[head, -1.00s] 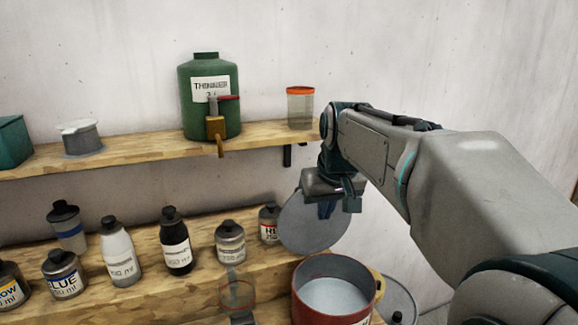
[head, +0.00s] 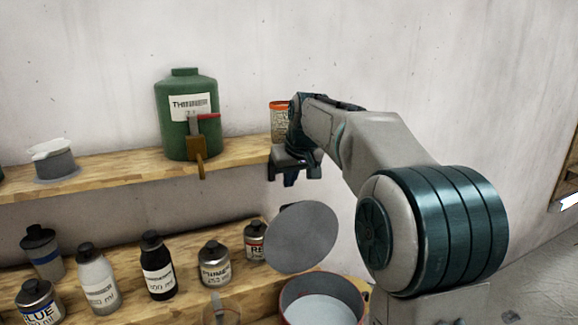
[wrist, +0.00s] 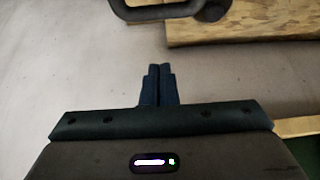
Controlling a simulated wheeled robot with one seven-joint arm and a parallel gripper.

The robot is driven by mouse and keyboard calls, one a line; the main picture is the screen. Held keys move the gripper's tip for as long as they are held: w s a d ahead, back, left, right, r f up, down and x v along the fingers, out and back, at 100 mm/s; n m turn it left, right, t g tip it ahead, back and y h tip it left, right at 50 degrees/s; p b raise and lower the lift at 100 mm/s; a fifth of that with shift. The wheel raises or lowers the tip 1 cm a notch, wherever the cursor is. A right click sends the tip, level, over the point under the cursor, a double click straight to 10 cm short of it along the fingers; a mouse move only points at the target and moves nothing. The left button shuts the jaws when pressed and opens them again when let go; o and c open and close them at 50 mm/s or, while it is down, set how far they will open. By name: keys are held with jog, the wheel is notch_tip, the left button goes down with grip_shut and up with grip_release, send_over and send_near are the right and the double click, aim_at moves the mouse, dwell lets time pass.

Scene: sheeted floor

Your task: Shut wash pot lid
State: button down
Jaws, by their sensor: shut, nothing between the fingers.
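My gripper (head: 290,182) is just above the lid's upper edge in the picture. A small gap shows between them; their depth is hard to judge. In the wrist view my gripper's dark fingers (wrist: 158,84) are together with nothing between them.
An upper shelf (head: 110,168) holds a green thinner container (head: 187,125) and an orange-rimmed jar (head: 279,122), partly behind my arm. Several bottles stand on the lower shelf, left of the lid. In the wrist view a dark curved bar (wrist: 160,11) and a wooden board (wrist: 245,25) show at the top.

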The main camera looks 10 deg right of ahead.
jog(key=s+f, duration=0.2)
jog(key=f, duration=0.1)
jog(key=shift+s+d+p, duration=0.2)
jog(key=shift+s+p, duration=0.15)
